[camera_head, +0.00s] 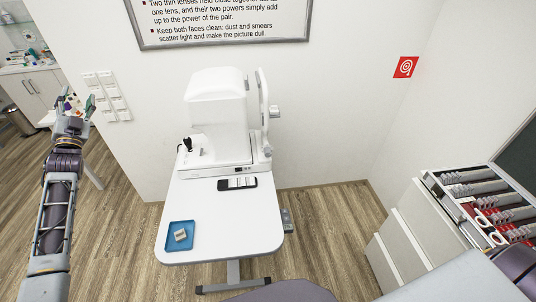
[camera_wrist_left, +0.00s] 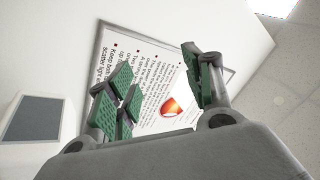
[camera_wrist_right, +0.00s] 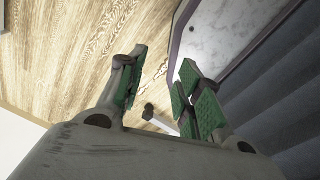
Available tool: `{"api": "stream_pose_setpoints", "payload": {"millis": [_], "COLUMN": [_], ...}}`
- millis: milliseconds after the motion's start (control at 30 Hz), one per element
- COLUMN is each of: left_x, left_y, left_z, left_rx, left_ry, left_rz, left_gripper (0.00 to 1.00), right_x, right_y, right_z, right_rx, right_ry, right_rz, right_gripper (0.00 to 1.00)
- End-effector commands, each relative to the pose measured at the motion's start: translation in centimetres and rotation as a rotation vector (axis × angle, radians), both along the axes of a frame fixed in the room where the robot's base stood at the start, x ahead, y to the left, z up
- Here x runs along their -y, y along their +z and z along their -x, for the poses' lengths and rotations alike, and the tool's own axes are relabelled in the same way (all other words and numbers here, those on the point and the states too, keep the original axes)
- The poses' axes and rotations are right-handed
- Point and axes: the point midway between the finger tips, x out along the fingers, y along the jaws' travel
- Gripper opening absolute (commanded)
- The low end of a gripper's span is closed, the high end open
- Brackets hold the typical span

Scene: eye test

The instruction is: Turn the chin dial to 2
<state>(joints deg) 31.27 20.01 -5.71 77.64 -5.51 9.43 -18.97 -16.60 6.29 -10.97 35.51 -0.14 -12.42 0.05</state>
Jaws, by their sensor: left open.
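A white eye-test machine (camera_head: 216,112) stands on a small white table (camera_head: 215,215) in the head view. An upright chin and forehead frame (camera_head: 263,105) is on its right side, with a small grey knob (camera_head: 275,111) sticking out to the right. I cannot tell whether this is the chin dial, and no numbers are readable. My left gripper (camera_head: 76,101) is open and empty, left of the machine and well apart from it. It also shows in the left wrist view (camera_wrist_left: 160,78). My right gripper (camera_wrist_right: 162,72) is open and empty in the right wrist view, pointing toward the floor.
A blue tray (camera_head: 172,244) with a small pale block and a dark handheld item (camera_head: 237,184) lie on the table. A drawer cabinet (camera_head: 400,235) with an open lens case (camera_head: 485,205) stands at the right. Wood floor (camera_head: 330,225) is clear between them.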

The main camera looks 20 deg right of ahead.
Motion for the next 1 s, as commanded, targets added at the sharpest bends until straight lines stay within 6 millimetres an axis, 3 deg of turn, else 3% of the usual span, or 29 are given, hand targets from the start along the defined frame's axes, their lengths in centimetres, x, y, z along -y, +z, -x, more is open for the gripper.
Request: {"api": "stream_pose_setpoints", "payload": {"millis": [33,267,467,1000], "left_x": [0.5,2.5,4.8,11.8], "left_y": [-1.4,-4.9,-9.3,-21.6], "left_z": [0.2,1.5,3.5,11.9], "left_rx": [-0.016,-0.045,-0.084,-0.203], "left_ry": [-0.007,-0.033,-0.064,-0.156], "left_rz": [0.005,0.015,0.029,0.101], "left_gripper": [0.51,0.51,0.51,0.51], "right_x": [0.0,-0.5,-0.6,-0.5], "right_y": [-0.2,-0.6,-1.2,-3.1], "right_z": [-0.2,-0.5,-0.5,1.0], "right_rx": [0.002,0.006,0.005,-0.012], "right_ry": [0.0,0.0,0.001,0.001], "right_rz": [0.0,-0.005,-0.006,-0.006], "right_gripper": [0.35,0.35,0.35,0.35]}}
